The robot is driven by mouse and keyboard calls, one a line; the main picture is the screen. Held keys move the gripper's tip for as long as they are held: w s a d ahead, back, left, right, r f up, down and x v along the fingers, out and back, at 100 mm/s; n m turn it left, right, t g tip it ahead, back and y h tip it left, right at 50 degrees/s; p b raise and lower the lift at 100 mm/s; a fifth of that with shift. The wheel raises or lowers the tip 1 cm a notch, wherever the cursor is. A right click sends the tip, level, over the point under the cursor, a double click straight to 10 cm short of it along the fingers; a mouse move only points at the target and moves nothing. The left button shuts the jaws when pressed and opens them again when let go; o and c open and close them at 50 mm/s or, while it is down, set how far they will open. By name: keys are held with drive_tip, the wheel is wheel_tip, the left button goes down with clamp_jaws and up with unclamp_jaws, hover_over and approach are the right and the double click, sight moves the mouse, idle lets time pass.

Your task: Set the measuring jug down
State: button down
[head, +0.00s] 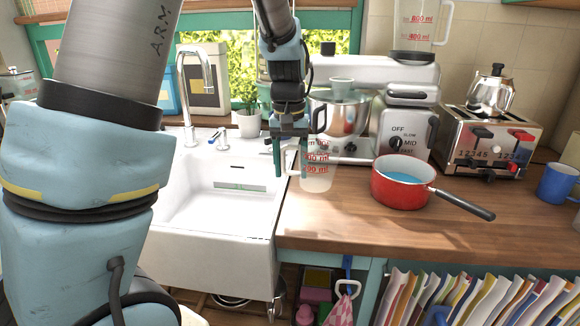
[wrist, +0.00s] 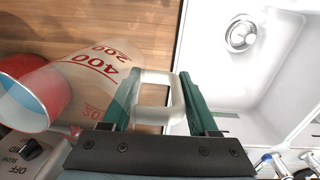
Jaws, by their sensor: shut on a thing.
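The measuring jug (head: 318,172) is clear with red markings. It is near the counter's left edge beside the sink, and I cannot tell whether its base touches the wood. My gripper (head: 282,158) is at its left side, shut on its handle. In the wrist view the jug (wrist: 105,75) lies left of my gripper (wrist: 168,88), with the pale handle (wrist: 157,100) between the two green fingers. The wooden counter (head: 330,225) shows below the jug.
A red saucepan (head: 402,195) with blue contents stands to the right, its handle pointing right. A stand mixer (head: 400,125) is behind. The white sink (head: 220,200) is left. A toaster (head: 490,140) and blue mug (head: 558,183) are farther right. The front counter is clear.

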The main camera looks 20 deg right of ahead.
drive_tip(key=shift+r, duration=0.1)
drive_tip(key=shift+f+b, duration=1.45)
drive_tip(key=shift+f, duration=1.15)
drive_tip(key=shift+f, duration=0.15)
drive_tip(key=shift+f+b, duration=0.4)
drive_tip(key=shift+f, duration=0.2)
drive_tip(key=shift+f, duration=0.25)
drive_tip(key=shift+c, duration=0.4)
unclamp_jaws()
drive_tip(key=shift+r, duration=0.1)
